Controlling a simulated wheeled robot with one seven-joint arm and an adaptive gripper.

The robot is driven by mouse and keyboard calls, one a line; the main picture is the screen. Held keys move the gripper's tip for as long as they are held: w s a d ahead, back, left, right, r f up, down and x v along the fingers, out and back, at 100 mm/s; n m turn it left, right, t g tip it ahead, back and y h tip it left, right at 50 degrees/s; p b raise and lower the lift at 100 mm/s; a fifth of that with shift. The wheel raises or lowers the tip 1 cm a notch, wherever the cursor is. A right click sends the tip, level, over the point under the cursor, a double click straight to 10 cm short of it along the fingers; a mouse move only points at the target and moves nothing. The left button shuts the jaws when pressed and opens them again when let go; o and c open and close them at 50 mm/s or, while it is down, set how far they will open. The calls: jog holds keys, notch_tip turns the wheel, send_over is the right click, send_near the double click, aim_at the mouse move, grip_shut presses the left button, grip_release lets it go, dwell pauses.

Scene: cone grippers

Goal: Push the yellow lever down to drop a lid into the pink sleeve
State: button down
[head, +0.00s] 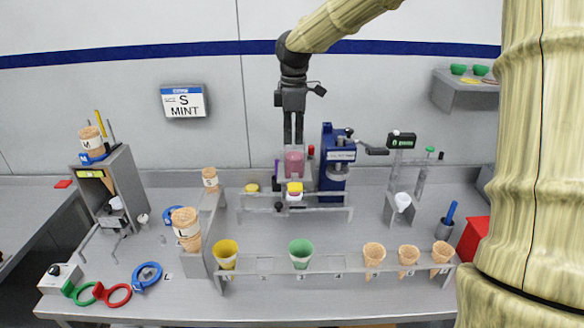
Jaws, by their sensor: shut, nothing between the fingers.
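My gripper (293,143) points straight down at the back middle of the counter, shut and empty. Its fingertips are just above or in front of a pink cylinder (294,163) on a grey stand; I cannot tell whether they touch. Below the pink cylinder in the picture is a small yellow piece (294,187) over a white cup-like part, at a low metal rack. It looks like the yellow lever, but it is too small to be sure. No lid can be made out, and the inside of the pink cylinder is hidden.
A blue press (334,165) stands close right of my gripper. A front rack (335,264) holds a yellow cone (225,254), a green cone (301,253) and three tan cones. A grey dispenser (122,185) stands left. A red box (472,240) is right.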

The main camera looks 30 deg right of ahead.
notch_tip(320, 180, down, 5)
jog(key=w+p, duration=0.1)
jog(key=w, duration=0.2)
jog(key=p, duration=0.3)
send_over(290, 187)
jog(key=f, duration=0.7)
jog(key=shift+w+d+f, duration=0.15)
jog(key=shift+w+f, duration=0.1)
jog(key=shift+s+f+p, duration=0.25)
jog(key=shift+f+p, duration=0.15)
jog(key=shift+f, duration=0.25)
jog(key=shift+w+f, duration=0.15)
jog(key=shift+f, duration=0.5)
jog(key=shift+f, duration=0.1)
jog(key=shift+b, duration=0.35)
